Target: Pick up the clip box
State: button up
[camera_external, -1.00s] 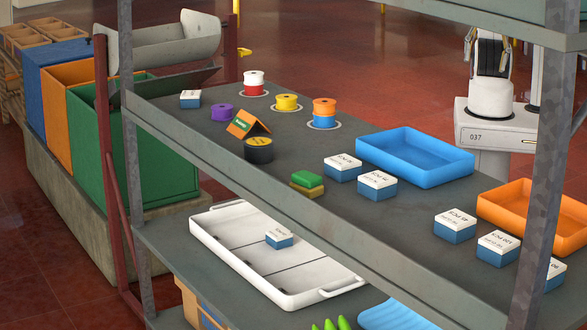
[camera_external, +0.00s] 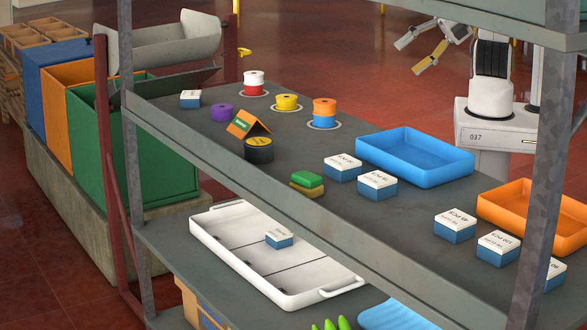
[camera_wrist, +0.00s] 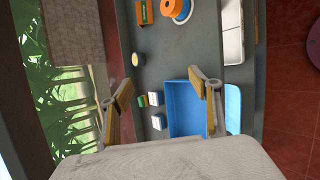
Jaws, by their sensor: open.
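Several small white-topped blue boxes with black lettering sit on the upper shelf; I cannot tell which one is the clip box. Two stand near the blue tray, a rear box (camera_external: 343,168) and a front box (camera_external: 377,187). Others are a far-left box (camera_external: 190,99) and a right-hand box (camera_external: 455,226) in a group near the orange tray. One more box (camera_external: 279,238) lies in the white tray below. My gripper (camera_external: 408,57) is open and empty, high behind the shelf. In the wrist view its fingers (camera_wrist: 160,79) are spread, with two white-topped boxes (camera_wrist: 157,98) showing between them.
The upper shelf also holds a blue tray (camera_external: 415,157), an orange tray (camera_external: 535,213), coloured spools (camera_external: 323,112), a black roll (camera_external: 258,150) and green-yellow blocks (camera_external: 306,184). A grey post (camera_external: 543,170) and the top shelf edge (camera_external: 480,22) frame the right side.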

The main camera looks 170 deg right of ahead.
jog(key=w+d+f+n+t+h, duration=0.1)
jog(key=w+d+n+h, duration=0.1)
jog(key=w+d+n, duration=0.4)
jog(key=n+t, duration=0.4)
jog(key=n, duration=0.4)
send_near(349, 159)
jog(key=s+d+r, duration=0.3)
jog(key=d+r, duration=0.1)
jog(key=r, duration=0.3)
jog(key=w+f+n, duration=0.1)
jog(key=f, duration=0.1)
jog(key=w+f+n+y, duration=0.1)
jog(key=f, duration=0.1)
jog(key=w+f+n+t+y, duration=0.1)
jog(key=w+f+n, duration=0.1)
jog(key=f, duration=0.1)
jog(key=shift+w+a, duration=0.1)
jog(key=shift+w+a+f+n, duration=0.1)
jog(key=shift+w+f+n, duration=0.15)
jog(key=shift+f+n, duration=0.15)
jog(key=shift+x, duration=1.3)
